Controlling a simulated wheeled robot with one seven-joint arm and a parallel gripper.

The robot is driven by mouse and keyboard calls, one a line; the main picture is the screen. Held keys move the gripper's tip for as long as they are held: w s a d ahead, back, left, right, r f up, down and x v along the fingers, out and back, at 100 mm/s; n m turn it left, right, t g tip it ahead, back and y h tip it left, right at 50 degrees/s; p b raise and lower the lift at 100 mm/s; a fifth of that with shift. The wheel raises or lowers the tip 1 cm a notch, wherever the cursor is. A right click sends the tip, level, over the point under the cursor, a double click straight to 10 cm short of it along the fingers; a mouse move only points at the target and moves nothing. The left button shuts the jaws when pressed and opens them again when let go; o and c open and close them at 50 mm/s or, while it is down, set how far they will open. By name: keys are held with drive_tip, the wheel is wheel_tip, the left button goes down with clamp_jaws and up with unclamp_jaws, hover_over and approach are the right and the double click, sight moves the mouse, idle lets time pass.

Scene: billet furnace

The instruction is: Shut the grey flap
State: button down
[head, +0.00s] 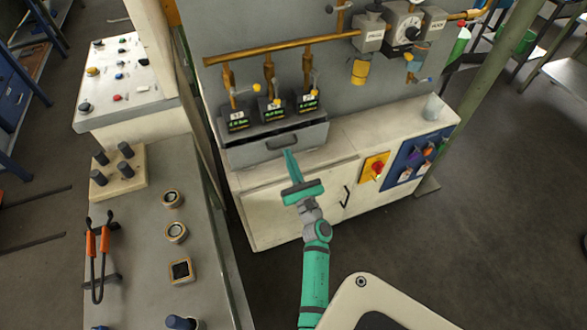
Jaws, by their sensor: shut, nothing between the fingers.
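The grey flap (305,137) is the front of a grey box on top of the white cabinet, with a black handle (282,142) across its middle. A dark strip shows along its upper edge, under the gauge units; I cannot tell how far it stands open. My teal gripper (289,152) is shut and empty, its fingers pointing up the picture at the flap. The fingertips appear just below the handle and hide a little of the flap's lower part. I cannot tell whether they touch it.
The white cabinet (270,217) carries a yellow plate with a red knob (377,168) and a blue panel (418,157). Three gauge units and copper pipes (290,43) stand above the flap. A grey console (160,245) stands at left. Floor (490,230) is clear at right.

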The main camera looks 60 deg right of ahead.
drive_tip(key=shift+w+d+r, duration=0.1)
drive_tip(key=shift+w+d, duration=0.05)
drive_tip(key=shift+w, duration=0.1)
drive_tip(key=shift+w+d+r, duration=0.5)
drive_tip(key=shift+w+r, duration=0.15)
drive_tip(key=shift+w, duration=0.05)
drive_tip(key=shift+a+f, duration=0.1)
drive_tip(key=shift+a, duration=0.15)
drive_tip(key=r+v, duration=0.1)
drive_tip(key=v, duration=1.2)
drive_tip(key=shift+s+a+r, duration=0.2)
drive_tip(key=shift+s, duration=0.35)
